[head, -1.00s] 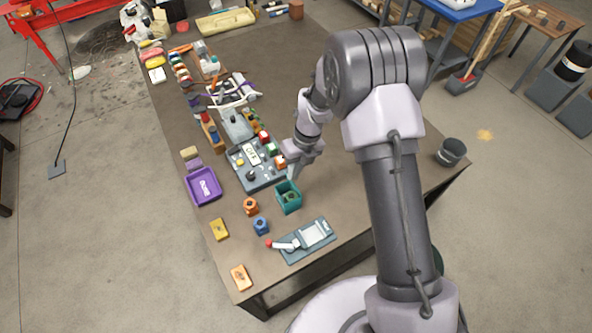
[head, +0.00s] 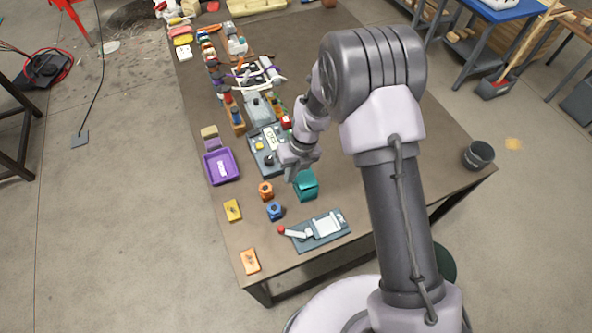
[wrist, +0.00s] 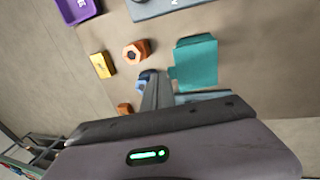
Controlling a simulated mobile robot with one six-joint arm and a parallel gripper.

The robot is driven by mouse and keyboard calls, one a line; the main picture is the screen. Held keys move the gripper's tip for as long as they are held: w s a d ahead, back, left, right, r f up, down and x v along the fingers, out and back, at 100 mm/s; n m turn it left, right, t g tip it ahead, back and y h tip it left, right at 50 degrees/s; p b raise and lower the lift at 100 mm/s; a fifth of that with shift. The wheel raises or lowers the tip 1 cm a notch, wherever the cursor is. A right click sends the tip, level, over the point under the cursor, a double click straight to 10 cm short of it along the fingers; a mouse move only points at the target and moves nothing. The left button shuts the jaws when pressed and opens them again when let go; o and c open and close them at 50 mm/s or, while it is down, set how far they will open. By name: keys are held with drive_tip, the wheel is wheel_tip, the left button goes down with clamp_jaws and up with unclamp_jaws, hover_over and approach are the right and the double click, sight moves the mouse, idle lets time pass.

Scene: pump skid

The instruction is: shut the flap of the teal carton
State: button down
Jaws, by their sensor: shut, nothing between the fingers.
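The teal carton (head: 306,187) stands on the brown table, near the front. Its flap (head: 304,180) lies over the opening, and the inside is hidden. I cannot tell whether a thin gap is left. In the wrist view the carton (wrist: 195,62) shows an unbroken teal top. My gripper (head: 290,177) is above the table just left of the carton in the head view. In the wrist view my gripper's fingers (wrist: 158,78) are together and empty, close to the carton's left side. I cannot tell whether they touch it.
An orange nut-like block (head: 266,190) and a blue one (head: 274,210) stand left of the carton. A grey-blue lever board (head: 320,230) lies in front. A purple tray (head: 221,166) and a grey panel (head: 265,150) are farther back. The table's right side is mostly clear.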

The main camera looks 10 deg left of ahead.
drive_tip(key=shift+a+b+x, duration=0.25)
drive_tip(key=shift+b+x, duration=0.2)
drive_tip(key=shift+x, duration=0.95)
drive_tip(key=shift+s, duration=0.2)
